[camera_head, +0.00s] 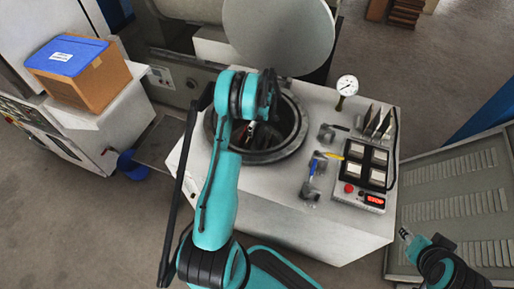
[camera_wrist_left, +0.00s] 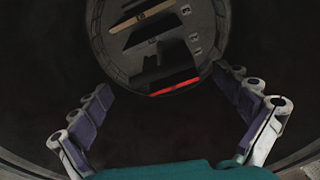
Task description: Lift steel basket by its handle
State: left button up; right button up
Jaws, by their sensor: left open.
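The steel basket shows in the left wrist view as a round dark grey container (camera_wrist_left: 112,62) with several tile-like slats inside it. A red-edged dark bar (camera_wrist_left: 175,88) crosses its near side; I cannot tell if this is the handle. My left gripper (camera_wrist_left: 162,84) is open, its two fingers spread on either side of the bar with nothing between the pads. In the head view my left arm reaches down into the round chamber opening (camera_head: 297,122), and the arm hides most of the basket. My right gripper (camera_head: 405,235) is at the lower right, away from the chamber.
The round lid (camera_head: 280,35) stands raised behind the opening. The chamber rim (camera_head: 270,157) closely surrounds the left gripper. Valves (camera_head: 312,180), a pressure gauge (camera_head: 347,86) and a control panel (camera_head: 365,165) stand to the right. A cardboard box (camera_head: 85,80) sits at the left.

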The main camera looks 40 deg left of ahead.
aim_at(256, 130)
pick_arm(q)
jog(key=f+b, duration=0.1)
jog(key=f, duration=0.1)
jog(key=a+f+b, duration=0.1)
jog(key=f+b, duration=0.1)
jog(key=f, duration=0.1)
jog(key=shift+f, duration=0.35)
jog(key=shift+r, duration=0.1)
jog(key=shift+c, duration=0.3)
jog(key=c, duration=2)
jog(key=shift+r, duration=0.1)
